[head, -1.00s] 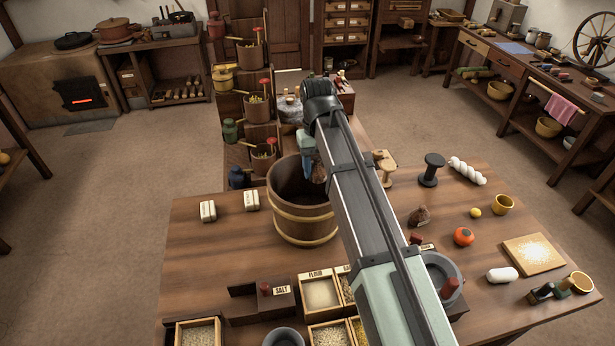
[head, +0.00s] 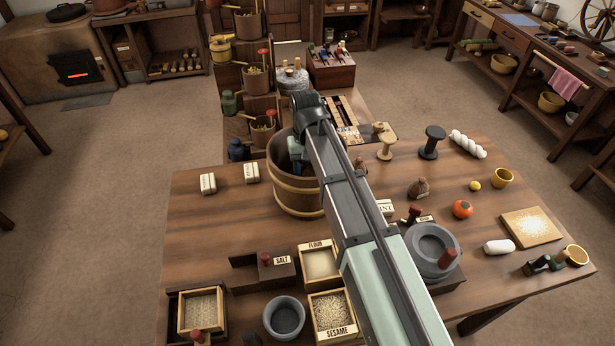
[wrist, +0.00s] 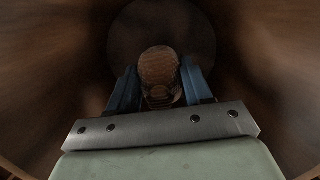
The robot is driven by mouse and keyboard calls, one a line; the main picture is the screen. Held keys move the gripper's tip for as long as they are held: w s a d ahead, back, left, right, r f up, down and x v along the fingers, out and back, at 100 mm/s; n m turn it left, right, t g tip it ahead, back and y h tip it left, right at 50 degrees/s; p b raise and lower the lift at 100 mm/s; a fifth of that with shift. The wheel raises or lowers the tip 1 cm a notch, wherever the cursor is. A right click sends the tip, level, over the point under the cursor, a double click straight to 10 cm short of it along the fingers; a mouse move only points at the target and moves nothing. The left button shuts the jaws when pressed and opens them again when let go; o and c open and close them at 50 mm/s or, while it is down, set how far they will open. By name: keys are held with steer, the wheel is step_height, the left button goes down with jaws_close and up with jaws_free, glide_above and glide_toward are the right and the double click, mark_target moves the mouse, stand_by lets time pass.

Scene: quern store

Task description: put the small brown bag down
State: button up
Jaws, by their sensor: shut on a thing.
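My gripper (wrist: 160,88) is shut on the small brown bag (wrist: 159,65), which shows between its two blue fingers in the wrist view. Brown bucket walls surround them, and the dark round bucket floor lies beyond the bag. In the head view my gripper (head: 297,158) reaches down into the wooden bucket (head: 297,197). The bucket's near wall and my arm hide the bag there. I cannot tell whether the bag touches the bucket floor.
Another brown bag (head: 418,189) sits on the table (head: 215,225) right of my arm. White labelled blocks (head: 208,183) stand left of the bucket. A salt box (head: 270,270), grain trays (head: 200,310) and grey bowls (head: 284,317) fill the front. The table's left part is mostly bare.

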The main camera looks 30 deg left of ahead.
steer(key=shift+f, duration=1.65)
steer(key=shift+f, duration=0.1)
steer(key=o, duration=1.1)
steer(key=r, duration=0.8)
steer(key=w+a+r, duration=0.1)
steer(key=r, duration=0.3)
